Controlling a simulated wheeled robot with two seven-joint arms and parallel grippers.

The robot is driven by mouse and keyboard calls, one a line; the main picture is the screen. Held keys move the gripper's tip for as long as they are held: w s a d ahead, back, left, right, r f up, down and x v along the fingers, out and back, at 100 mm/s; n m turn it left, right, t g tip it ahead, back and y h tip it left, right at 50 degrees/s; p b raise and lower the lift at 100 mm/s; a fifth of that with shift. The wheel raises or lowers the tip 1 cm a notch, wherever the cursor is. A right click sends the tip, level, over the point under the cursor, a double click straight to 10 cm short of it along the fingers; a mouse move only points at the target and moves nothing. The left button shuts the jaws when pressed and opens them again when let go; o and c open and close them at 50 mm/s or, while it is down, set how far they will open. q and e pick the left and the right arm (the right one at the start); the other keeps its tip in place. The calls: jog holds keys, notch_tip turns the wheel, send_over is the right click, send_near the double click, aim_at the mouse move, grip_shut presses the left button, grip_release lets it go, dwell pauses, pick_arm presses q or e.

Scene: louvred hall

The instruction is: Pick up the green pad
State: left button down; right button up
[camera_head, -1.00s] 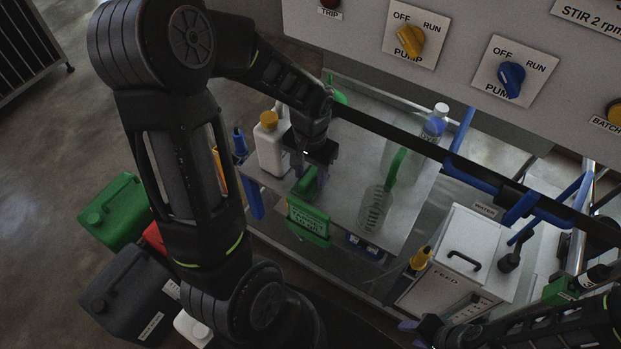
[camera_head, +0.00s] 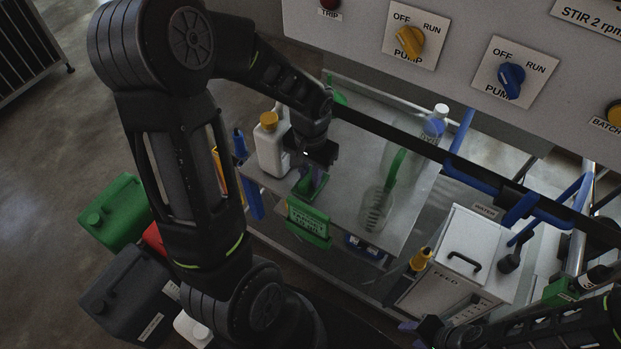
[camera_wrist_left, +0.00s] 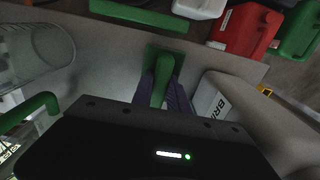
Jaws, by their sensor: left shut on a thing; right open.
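The green pad (camera_head: 303,187) lies on the grey bench top, just behind the green labelled holder on the bench's front edge. In the left wrist view the pad (camera_wrist_left: 153,54) shows as a flat green base with an upright rounded green handle. My left gripper (camera_head: 314,181) is over it with its fingers down. In the left wrist view the purple fingers (camera_wrist_left: 163,92) are shut on the handle from both sides. The fingers hide part of the pad. My right gripper (camera_head: 410,327) is open at the bottom edge, far from the pad and only partly in view.
A white bottle with a yellow cap (camera_head: 270,145) stands close to the left of my left gripper. A clear beaker with a green-handled brush (camera_head: 396,168) stands to the right. The green holder (camera_head: 309,222) hangs in front. A control panel (camera_head: 450,70) overhangs the back.

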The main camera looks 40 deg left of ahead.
aim_at(309, 176)
pick_arm(q)
jog(key=shift+r, duration=0.15)
jog(key=r, duration=0.4)
jog(key=r+b, duration=0.1)
jog(key=r, duration=0.1)
jog(key=shift+s+r, duration=0.25)
jog(key=shift+r, duration=0.15)
jog(key=s+a+b, duration=0.2)
jog(key=s+b, duration=0.2)
jog(key=s, duration=1.3)
jog(key=shift+s+b, duration=0.2)
jog(key=shift+b, duration=0.15)
jog(key=shift+a, duration=0.1)
